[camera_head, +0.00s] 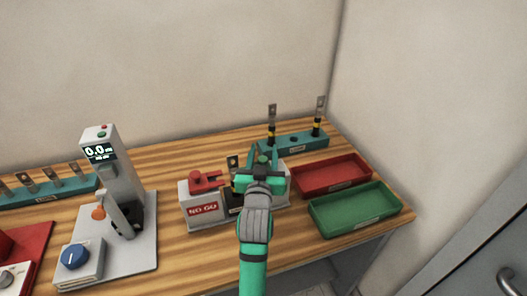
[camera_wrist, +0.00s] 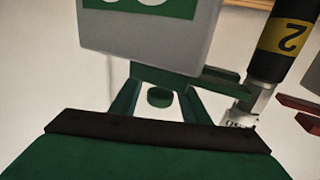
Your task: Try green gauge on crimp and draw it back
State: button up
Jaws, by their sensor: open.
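The green gauge (camera_wrist: 160,97) shows in the wrist view as a small round green knob between my fingers, with green parts against the grey block (camera_wrist: 155,35) with a green label. My gripper (camera_wrist: 158,85) is open around the knob. In the head view my gripper (camera_head: 263,160) is over the right-hand grey block and hides most of it and the gauge. A crimp (camera_head: 233,163) with a flat metal lug stands just left of my gripper. In the wrist view its black body with a yellow band marked 2 (camera_wrist: 285,38) is at the upper right.
A red gauge (camera_head: 206,178) rests on the NO GO block (camera_head: 200,208) at the left. Behind is a teal rack (camera_head: 293,143) with two upright lugs. A red tray (camera_head: 331,174) and green tray (camera_head: 355,208) lie right. A tester with a display (camera_head: 118,160) stands left.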

aim_at(262, 163)
jog(key=s, duration=1)
jog(key=shift+s+a, duration=0.1)
jog(key=shift+a, duration=0.3)
jog(key=shift+c, duration=0.7)
